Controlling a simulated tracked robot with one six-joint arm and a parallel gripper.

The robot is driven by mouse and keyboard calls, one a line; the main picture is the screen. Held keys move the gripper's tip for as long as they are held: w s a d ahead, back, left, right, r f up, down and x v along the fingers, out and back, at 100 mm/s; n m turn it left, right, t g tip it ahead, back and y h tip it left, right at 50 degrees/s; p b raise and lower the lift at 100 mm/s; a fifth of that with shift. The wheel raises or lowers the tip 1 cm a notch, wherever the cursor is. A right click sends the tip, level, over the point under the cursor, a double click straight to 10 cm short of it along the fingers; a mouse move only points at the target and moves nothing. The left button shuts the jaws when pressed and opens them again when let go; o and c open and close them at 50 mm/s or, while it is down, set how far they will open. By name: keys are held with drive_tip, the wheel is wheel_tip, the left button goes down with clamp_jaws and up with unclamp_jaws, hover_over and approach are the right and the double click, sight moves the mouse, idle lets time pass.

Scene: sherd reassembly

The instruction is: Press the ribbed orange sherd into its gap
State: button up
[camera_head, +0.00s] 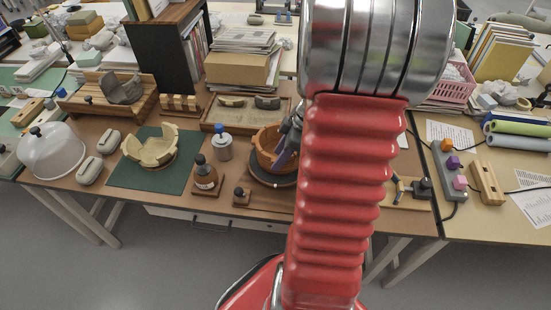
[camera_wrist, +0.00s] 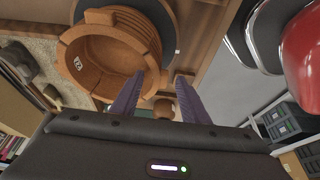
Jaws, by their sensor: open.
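The orange pot (camera_head: 265,157) stands on a dark round turntable (camera_head: 262,178), partly behind my arm. In the wrist view the pot (camera_wrist: 112,20) is at the upper left, with an uneven, stepped rim and a small white label inside. My gripper (camera_wrist: 163,82) is open, its two purple fingers apart beside the pot's rim. The left finger overlaps the rim's edge in the picture; I cannot tell whether it touches. Nothing clearly sits between the fingertips. In the head view one purple finger (camera_head: 285,151) shows at the pot. I cannot pick out the ribbed sherd separately from the pot.
A pale broken bowl (camera_head: 152,148) sits on a green mat (camera_head: 121,174).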

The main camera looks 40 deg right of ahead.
drive_tip(key=v, duration=1.3)
drive_tip(key=shift+s+d+r, duration=0.15)
drive_tip(key=shift+r, duration=0.2)
idle(0.6)
drive_tip(key=a+r+m+t+h, duration=0.1)
drive_tip(key=a+r+m, duration=0.2)
drive_tip(key=a, duration=1.2)
drive_tip(key=s+a+r+m+t+h, duration=0.1)
drive_tip(key=a+r+m, duration=0.2)
drive_tip(key=a, duration=1.2)
drive_tip(key=shift+r+m+h, duration=0.25)
drive_tip(key=shift+m+h, duration=0.05)
drive_tip(key=shift+m, duration=0.4)
